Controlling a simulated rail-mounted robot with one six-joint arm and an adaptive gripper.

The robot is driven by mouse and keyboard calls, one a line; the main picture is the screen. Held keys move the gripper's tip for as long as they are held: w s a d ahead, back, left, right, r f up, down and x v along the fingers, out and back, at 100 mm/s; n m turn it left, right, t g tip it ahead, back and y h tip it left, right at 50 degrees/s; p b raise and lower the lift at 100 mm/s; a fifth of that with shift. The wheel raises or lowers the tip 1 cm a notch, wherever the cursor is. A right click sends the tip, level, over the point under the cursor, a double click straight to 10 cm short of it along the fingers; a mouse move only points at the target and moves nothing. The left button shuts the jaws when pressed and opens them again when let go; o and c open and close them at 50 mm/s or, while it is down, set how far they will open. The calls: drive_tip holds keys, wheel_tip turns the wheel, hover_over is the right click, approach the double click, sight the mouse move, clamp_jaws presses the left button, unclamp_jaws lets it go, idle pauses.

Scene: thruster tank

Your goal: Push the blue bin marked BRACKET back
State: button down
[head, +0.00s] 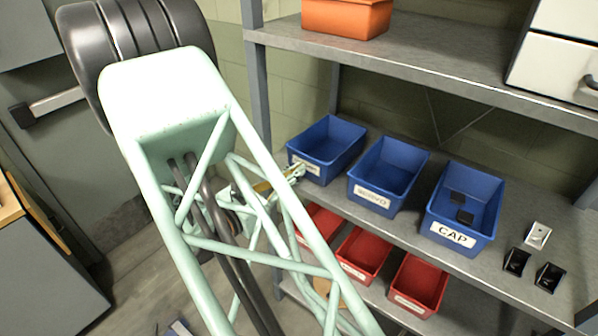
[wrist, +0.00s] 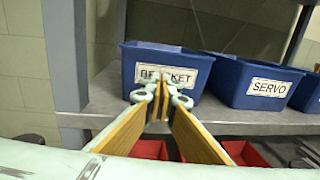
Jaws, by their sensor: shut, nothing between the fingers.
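The blue bin marked BRACKET (wrist: 190,66) stands on the grey shelf, its labelled front facing my gripper in the wrist view. In the head view the same bin (head: 328,146) is the leftmost of the blue bins, and it looks empty. My gripper (wrist: 162,84) is shut and empty, its fingertips in front of the bin's label and covering part of it. I cannot tell whether the tips touch the bin. In the head view my gripper (head: 297,172) shows small at the bin's front left, partly behind my arm.
A blue bin marked SERVO (wrist: 262,82) stands close on the right. Beyond it is the blue CAP bin (head: 463,205) with dark parts inside. Red bins (head: 363,254) sit on the shelf below. A grey shelf post (wrist: 66,60) rises left of the BRACKET bin.

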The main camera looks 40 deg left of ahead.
drive_tip(key=s, duration=1.4)
drive_tip(key=shift+p, duration=0.4)
drive_tip(key=shift+w, duration=0.1)
idle(0.5)
